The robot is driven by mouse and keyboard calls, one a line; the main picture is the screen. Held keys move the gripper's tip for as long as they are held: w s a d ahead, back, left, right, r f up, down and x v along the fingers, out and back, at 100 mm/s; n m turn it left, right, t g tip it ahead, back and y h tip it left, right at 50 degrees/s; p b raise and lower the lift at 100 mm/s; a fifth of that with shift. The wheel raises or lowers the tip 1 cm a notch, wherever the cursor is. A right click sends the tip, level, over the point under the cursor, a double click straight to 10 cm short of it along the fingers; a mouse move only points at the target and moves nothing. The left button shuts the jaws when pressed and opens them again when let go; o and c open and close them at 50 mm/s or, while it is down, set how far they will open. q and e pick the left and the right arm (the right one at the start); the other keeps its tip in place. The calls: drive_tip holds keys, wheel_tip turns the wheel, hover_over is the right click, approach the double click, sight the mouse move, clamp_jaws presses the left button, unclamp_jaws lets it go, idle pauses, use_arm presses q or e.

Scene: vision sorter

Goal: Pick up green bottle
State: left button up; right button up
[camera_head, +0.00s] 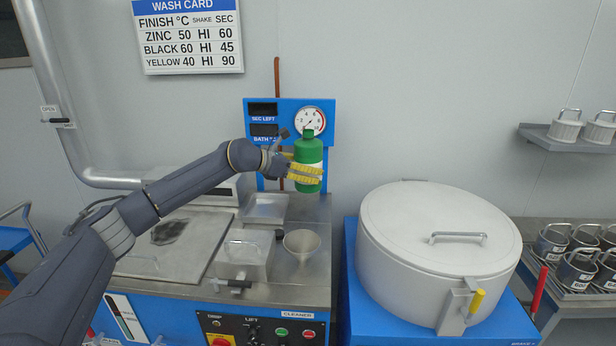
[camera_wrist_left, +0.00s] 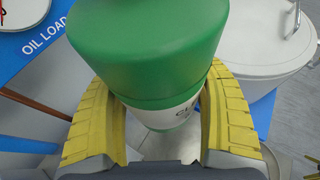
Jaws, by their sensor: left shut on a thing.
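The green bottle (camera_head: 308,150) has a green cap and a pale label band. It is upright, in front of the blue gauge panel. My left gripper (camera_head: 306,173) has its yellow ridged fingers closed around the bottle's lower part. In the left wrist view the bottle (camera_wrist_left: 150,50) fills the upper middle, with a yellow finger of the gripper (camera_wrist_left: 165,125) on each side of it. The bottle appears raised above the bench top. Part of its label is hidden behind the fingers. My right gripper does not show.
A steel bench (camera_head: 180,255) with a funnel (camera_head: 301,243) and a lidded box (camera_head: 243,258) lies below the arm. A large lidded drum (camera_head: 435,245) stands to the right. A blue panel with a round gauge (camera_head: 310,120) is behind the bottle. Metal canisters (camera_head: 577,268) stand far right.

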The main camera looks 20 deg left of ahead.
sight(308, 159)
use_arm(q)
drive_tip(key=shift+r, duration=1.6)
drive_tip(key=shift+r, duration=0.2)
